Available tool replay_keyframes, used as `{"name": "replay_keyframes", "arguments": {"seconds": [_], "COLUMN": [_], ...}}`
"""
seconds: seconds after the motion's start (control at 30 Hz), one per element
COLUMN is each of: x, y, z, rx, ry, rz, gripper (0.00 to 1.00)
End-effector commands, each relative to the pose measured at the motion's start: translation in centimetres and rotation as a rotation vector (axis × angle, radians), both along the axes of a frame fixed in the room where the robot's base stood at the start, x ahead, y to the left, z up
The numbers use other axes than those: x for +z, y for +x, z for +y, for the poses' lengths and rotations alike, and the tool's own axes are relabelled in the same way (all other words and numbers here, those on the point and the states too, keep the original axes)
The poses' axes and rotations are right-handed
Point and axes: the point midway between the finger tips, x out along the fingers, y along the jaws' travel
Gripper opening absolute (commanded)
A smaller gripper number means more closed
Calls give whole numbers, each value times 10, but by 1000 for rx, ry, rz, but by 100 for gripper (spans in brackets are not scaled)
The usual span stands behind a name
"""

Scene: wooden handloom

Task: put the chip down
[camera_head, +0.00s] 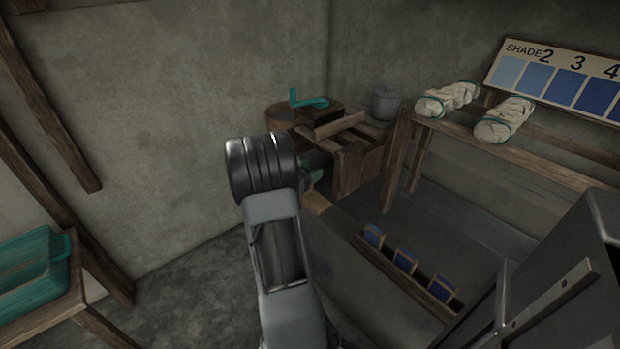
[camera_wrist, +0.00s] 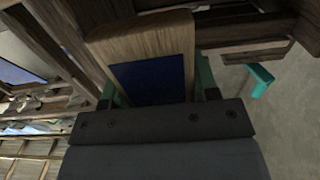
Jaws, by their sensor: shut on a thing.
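In the wrist view my gripper (camera_wrist: 155,90) is shut on a wooden chip (camera_wrist: 140,33) with a dark blue square on its face. Teal fingers show at both sides of the chip; its lower end is hidden by the gripper's dark body. In the head view my arm hides most of the gripper. A small teal part shows just right of the arm, with a tan wooden piece below it; I cannot tell for sure whether that piece is the chip.
Three blue-faced chips (camera_head: 405,260) stand in a wooden rack (camera_head: 393,279) at lower right. A shade card (camera_head: 548,82) with blue squares stands behind pale yarn bundles (camera_head: 497,123) on a wooden frame. A grey pot (camera_head: 386,104) stands at the back. A teal tub (camera_head: 30,270) is at left.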

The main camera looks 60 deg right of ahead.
Motion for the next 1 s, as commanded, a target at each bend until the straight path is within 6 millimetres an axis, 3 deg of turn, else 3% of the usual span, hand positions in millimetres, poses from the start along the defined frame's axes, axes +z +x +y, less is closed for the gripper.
{"name": "replay_keyframes", "arguments": {"seconds": [0.03, 0.1, 0.57, 0.6, 0.83, 1.0], "x": [-13, -20, -25, -23, -23, -23], "y": [0, 0, -1, -1, -1, -1], "z": [0, 0, 0, 0, 0, 0], "rx": [0, 0, 0, 0, 0, 0], "ry": [1, 0, 0, 0, 0, 0], "rz": [2, 0, 0, 0, 0, 0], "gripper": [32, 32, 32, 58, 80, 80]}}
